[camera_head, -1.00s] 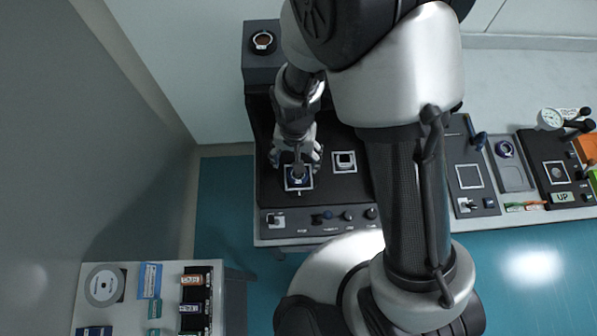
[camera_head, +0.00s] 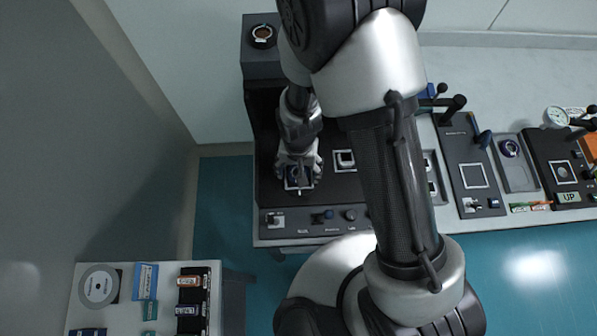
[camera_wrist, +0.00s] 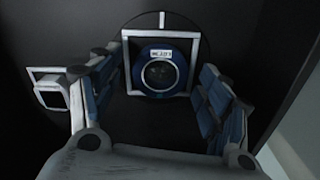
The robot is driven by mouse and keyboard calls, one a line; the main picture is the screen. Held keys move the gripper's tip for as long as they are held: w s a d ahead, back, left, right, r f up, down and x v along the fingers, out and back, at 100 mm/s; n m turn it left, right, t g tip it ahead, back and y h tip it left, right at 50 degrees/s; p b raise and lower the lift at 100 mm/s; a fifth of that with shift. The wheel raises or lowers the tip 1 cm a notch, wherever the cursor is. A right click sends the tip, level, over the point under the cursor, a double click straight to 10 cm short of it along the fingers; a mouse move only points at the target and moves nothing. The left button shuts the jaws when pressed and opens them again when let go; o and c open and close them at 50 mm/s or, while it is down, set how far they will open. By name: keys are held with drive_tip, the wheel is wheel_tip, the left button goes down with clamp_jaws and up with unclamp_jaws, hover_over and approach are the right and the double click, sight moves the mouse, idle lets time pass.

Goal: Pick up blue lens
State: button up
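The blue lens (camera_wrist: 147,68) is a round blue ring with dark glass and a small white label. It sits inside a white square outline (camera_wrist: 125,65) on a black panel. In the wrist view my gripper (camera_wrist: 156,74) is open, with one finger on each side of the lens and a gap to it on both sides. In the head view my gripper (camera_head: 298,172) is over the white square at the panel's front left, and the lens there is mostly hidden.
A second white square (camera_head: 345,160) lies just to the right on the same black panel (camera_head: 330,190). Knobs and switches (camera_head: 328,214) line its front edge. A raised grey block with a ring (camera_head: 263,36) stands behind. A side table (camera_head: 120,315) is at lower left.

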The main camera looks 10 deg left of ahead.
drive_tip(key=c, duration=1.1)
